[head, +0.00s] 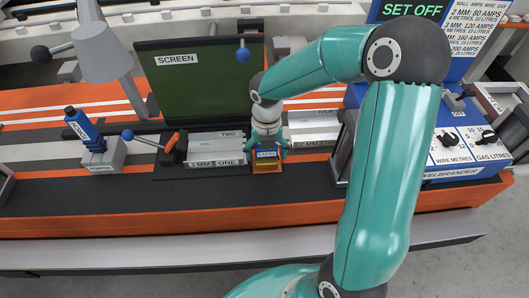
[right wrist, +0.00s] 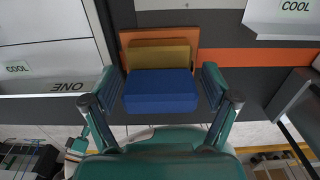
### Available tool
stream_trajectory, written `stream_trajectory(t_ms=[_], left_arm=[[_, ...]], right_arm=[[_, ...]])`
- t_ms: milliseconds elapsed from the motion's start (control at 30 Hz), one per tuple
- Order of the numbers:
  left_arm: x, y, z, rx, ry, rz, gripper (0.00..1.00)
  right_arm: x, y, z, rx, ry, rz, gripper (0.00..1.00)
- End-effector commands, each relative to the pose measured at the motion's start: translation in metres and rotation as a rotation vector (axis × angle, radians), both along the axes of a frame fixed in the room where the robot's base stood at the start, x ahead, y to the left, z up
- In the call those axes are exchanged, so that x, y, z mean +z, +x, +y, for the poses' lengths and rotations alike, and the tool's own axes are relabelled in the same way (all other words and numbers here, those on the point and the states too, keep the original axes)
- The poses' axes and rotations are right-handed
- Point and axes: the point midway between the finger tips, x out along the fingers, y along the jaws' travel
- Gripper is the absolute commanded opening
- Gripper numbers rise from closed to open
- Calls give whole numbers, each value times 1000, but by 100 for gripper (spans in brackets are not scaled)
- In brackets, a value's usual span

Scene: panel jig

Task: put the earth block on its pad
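The earth block (head: 266,154) is small with a blue top and a label reading EARTH in the head view. In the right wrist view the blue block (right wrist: 160,92) lies between my right fingers, with a brass-coloured part (right wrist: 160,54) beyond it. An orange pad (right wrist: 158,35) shows around the brass part, and orange also shows just in front of the block in the head view. I cannot tell whether the block rests on the pad. My right gripper (head: 267,146) points down around the block; narrow gaps show beside it. My left gripper is out of view.
Pale panels marked ONE and TWO (head: 218,144) lie left of the block, more panels (head: 315,127) right. A green screen (head: 200,85) stands behind. A torch (head: 100,152) stands left; a blue welder set (head: 458,148) stands right. The dark bench front is clear.

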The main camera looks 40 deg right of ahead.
Motion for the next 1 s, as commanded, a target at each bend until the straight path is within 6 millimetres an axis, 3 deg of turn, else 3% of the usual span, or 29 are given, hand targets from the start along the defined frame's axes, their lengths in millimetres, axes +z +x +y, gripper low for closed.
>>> stream_trajectory(t_ms=[367,567,800,1000], left_arm=[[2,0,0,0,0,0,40],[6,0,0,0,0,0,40],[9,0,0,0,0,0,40],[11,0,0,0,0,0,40]], right_arm=[[7,1,0,0,-1,-2,87],[38,1,0,0,-1,-6,87],[87,2,0,1,-2,-7,87],[114,1,0,1,0,-3,87]])
